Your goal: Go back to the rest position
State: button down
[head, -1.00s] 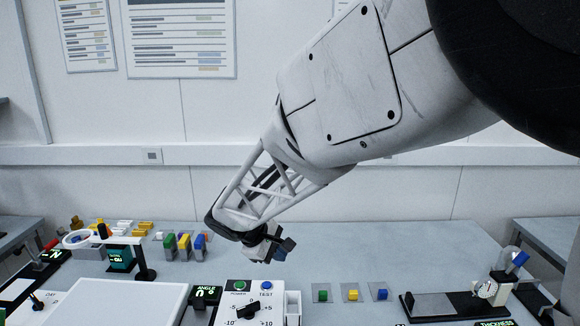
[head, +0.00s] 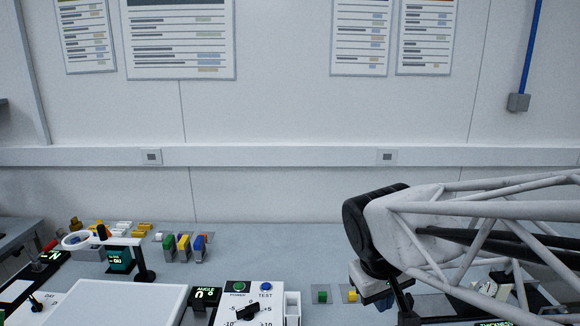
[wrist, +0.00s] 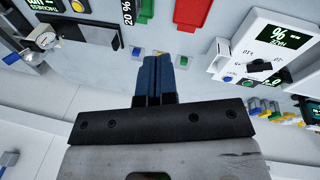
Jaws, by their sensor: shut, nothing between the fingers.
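My gripper (head: 404,306) is at the lower right of the head view, above the right part of the bench. The wrist view shows its two blue fingers (wrist: 159,72) pressed together with nothing between them. It holds no object. In the head view my arm reaches in from the right edge, and the wrist points down. The fingertips are partly hard to make out there.
A control box with a dial (head: 248,312) stands left of my gripper. Coloured pieces (head: 183,246) and a ring stand (head: 145,262) are further left. The back middle bench is clear.

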jog(key=s+d+m+y, duration=0.2)
jog(key=s+m, duration=0.1)
jog(key=s, duration=0.5)
jog(key=shift+s+d+f+t, duration=0.25)
jog(key=shift+s+t, duration=0.15)
dwell(0.7)
